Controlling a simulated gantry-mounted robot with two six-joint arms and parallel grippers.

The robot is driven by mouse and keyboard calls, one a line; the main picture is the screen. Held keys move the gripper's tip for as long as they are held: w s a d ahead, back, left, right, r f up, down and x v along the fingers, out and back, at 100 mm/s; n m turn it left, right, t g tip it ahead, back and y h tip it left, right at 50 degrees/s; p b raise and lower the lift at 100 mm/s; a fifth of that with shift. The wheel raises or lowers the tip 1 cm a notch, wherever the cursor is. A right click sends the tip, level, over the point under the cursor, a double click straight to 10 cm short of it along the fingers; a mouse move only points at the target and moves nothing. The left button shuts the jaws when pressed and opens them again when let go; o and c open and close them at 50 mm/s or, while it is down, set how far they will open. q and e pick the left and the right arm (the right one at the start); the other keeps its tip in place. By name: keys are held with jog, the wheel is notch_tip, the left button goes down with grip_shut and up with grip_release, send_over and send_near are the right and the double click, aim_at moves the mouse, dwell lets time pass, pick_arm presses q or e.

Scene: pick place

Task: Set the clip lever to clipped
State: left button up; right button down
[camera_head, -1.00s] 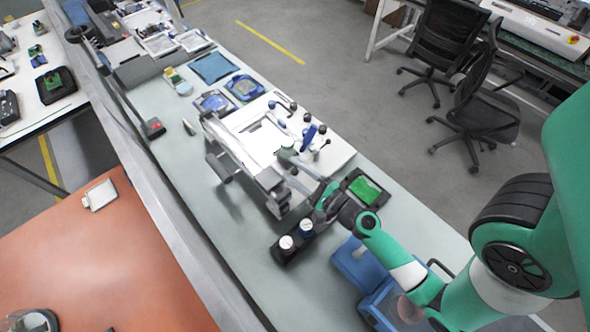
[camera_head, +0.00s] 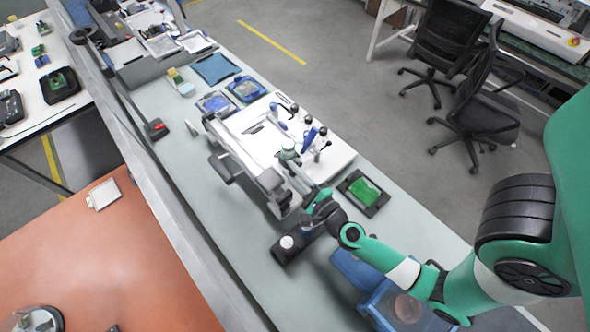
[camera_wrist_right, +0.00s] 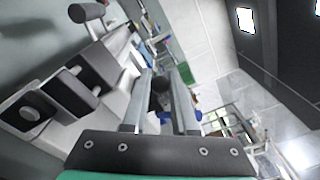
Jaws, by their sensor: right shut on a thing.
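The white clip fixture (camera_head: 258,133) stands on the bench in the middle of the head view. It carries several small levers with dark knobs and blue handles at its right side. My right gripper (camera_head: 289,156) reaches the fixture's right side from the lower right. In the right wrist view, the two grey fingers (camera_wrist_right: 158,98) are closed around a dark rounded knob (camera_wrist_right: 161,86), which looks like the end of the clip lever. The rest of that lever is hidden by the fingers, so its exact angle cannot be told. My left gripper is not in view.
A dark tray (camera_head: 349,194) with a green board (camera_head: 364,191) lies right of the fixture. A dark block with round tops (camera_head: 287,243) and blue bins (camera_head: 384,292) are nearer. Blue trays (camera_head: 215,102) lie behind the fixture.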

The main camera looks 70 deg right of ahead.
jog(key=shift+w+a+r+m+g+h+p, duration=0.15)
jog(key=shift+w+m+g+h+p, duration=0.1)
jog(key=shift+m+g+h+p, duration=0.15)
jog(key=shift+w+a+r+m+g+h+p, duration=0.1)
jog(key=shift+w+m+g+h+p, duration=0.15)
jog(key=shift+h+p, duration=0.2)
jog(key=shift+w+d+f+m+g+h+b, duration=0.1)
jog(key=shift+w+d+m+g+h, duration=0.1)
jog(key=shift+m+g+h, duration=0.7)
jog(key=shift+w+d+f+m+g+h+b, duration=0.15)
jog(key=shift+w+m+g+h, duration=0.1)
jog(key=shift+m+g+h, duration=0.65)
jog(key=shift+w+d+m+g+h+b, duration=0.1)
jog(key=shift+w+d+m+g+h, duration=0.1)
jog(key=shift+m+g+h, duration=0.7)
jog(key=shift+g+y, duration=0.25)
jog(key=shift+y, duration=0.1)
jog(key=c, duration=0.7)
grip_release()
jog(key=shift+n, duration=0.25)
jog(key=shift+a, duration=0.15)
